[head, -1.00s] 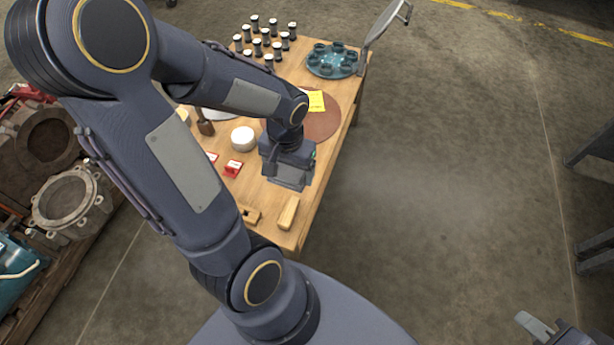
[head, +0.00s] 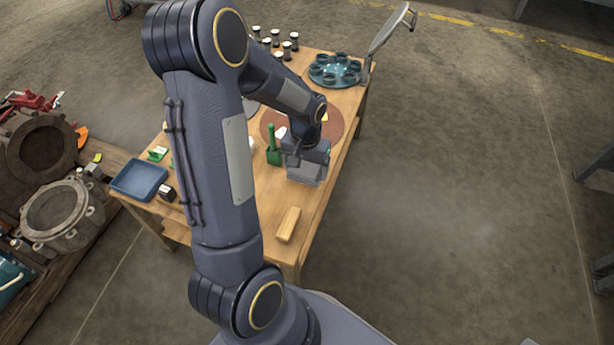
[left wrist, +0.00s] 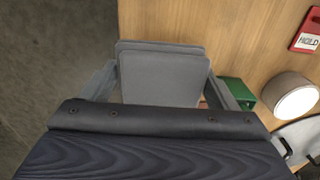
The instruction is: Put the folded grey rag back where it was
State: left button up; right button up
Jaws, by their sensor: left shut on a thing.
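The folded grey rag (left wrist: 162,75) is a flat, layered grey square between the fingers of my left gripper (left wrist: 160,88) in the left wrist view. In the head view my left gripper (head: 306,162) is over the right side of the wooden table (head: 262,205), with the grey rag (head: 304,174) at its lower end. The left gripper is shut on the rag. Whether the rag touches the tabletop is hard to tell. Only a sliver of my right gripper (head: 528,342) shows at the bottom edge, so its jaws are hidden.
A wooden block (head: 288,224) lies near the front edge. A green object (head: 273,150) stands left of the gripper, and a brown round mat (head: 339,122) lies behind. A blue tray (head: 138,180) is at the left. The red HOLD tag (left wrist: 306,32) shows in the wrist view.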

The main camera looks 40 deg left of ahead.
aim_at(307, 175)
pick_arm(q)
jog(key=shift+w+a+f, duration=0.1)
jog(key=shift+w+f, duration=0.1)
jog(key=shift+f, duration=0.15)
jog(key=shift+w+f+b, duration=0.2)
jog(key=shift+f+b, duration=0.6)
jog(key=shift+f, duration=0.8)
jog(key=shift+f, duration=0.15)
jog(key=o, duration=0.8)
